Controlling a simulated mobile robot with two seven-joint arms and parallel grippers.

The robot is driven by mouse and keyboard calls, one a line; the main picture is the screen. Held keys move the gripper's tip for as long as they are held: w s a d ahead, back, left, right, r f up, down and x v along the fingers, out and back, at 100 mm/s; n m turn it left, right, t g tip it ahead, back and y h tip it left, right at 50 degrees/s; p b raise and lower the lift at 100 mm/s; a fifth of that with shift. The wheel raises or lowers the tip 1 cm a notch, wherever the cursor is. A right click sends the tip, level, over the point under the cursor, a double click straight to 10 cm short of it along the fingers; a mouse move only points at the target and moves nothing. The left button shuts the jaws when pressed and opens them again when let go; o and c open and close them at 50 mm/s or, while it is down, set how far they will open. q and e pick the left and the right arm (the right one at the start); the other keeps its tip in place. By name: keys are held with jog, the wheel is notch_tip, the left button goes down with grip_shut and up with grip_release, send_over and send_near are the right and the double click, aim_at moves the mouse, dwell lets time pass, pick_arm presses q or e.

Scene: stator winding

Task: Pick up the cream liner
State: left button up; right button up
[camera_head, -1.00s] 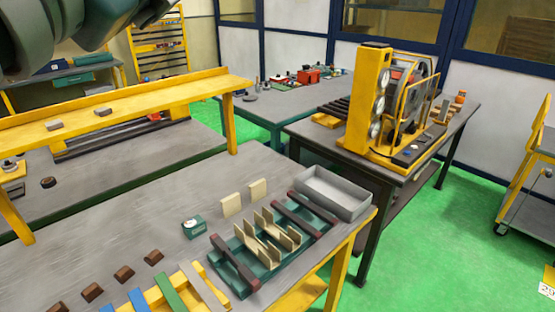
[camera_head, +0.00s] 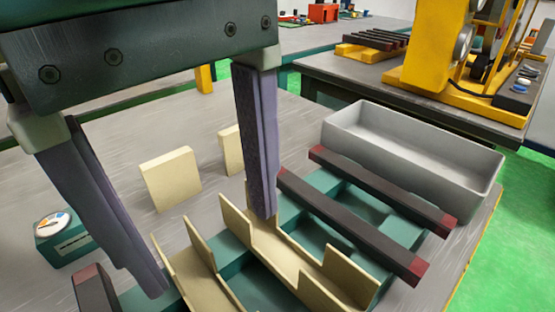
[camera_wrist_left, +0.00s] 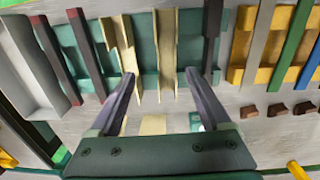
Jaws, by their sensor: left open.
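Two cream liners, folded channels with upright walls, sit on a green tray (camera_wrist_left: 147,68). One liner (camera_head: 190,262) shows between my left gripper's fingers in the head view and also in the left wrist view (camera_wrist_left: 167,45). The other liner (camera_head: 300,262) is to its right in the head view and appears at left in the wrist view (camera_wrist_left: 118,38). My left gripper (camera_head: 207,250) is open, fingers pointing down with tips low at the tray. Its right finger in the head view hides part of the second liner; I cannot tell whether it touches. My right gripper is out of view.
Two upright cream plates (camera_head: 170,178) stand behind the tray. Dark bars with red ends (camera_head: 350,225) lie across the tray, close to the liners. A grey bin (camera_head: 415,155) is at right. A small green dial box (camera_head: 62,238) is at left.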

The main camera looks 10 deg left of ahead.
pick_arm(q)
send_over(216, 303)
jog(key=s+d, duration=0.1)
jog(key=s, duration=0.1)
jog(key=shift+y, duration=0.4)
notch_tip(216, 303, down, 5)
jog(key=shift+f, duration=0.1)
jog(key=shift+w+f+p, duration=0.15)
jog(key=shift+w+f, duration=0.05)
jog(key=shift+f, duration=1.15)
jog(key=shift+w+f+p, duration=0.15)
jog(key=shift+w+f, duration=0.05)
jog(key=shift+f, duration=1.15)
jog(key=c, duration=1.1)
jog(key=shift+o, duration=0.2)
jog(key=shift+r, duration=0.1)
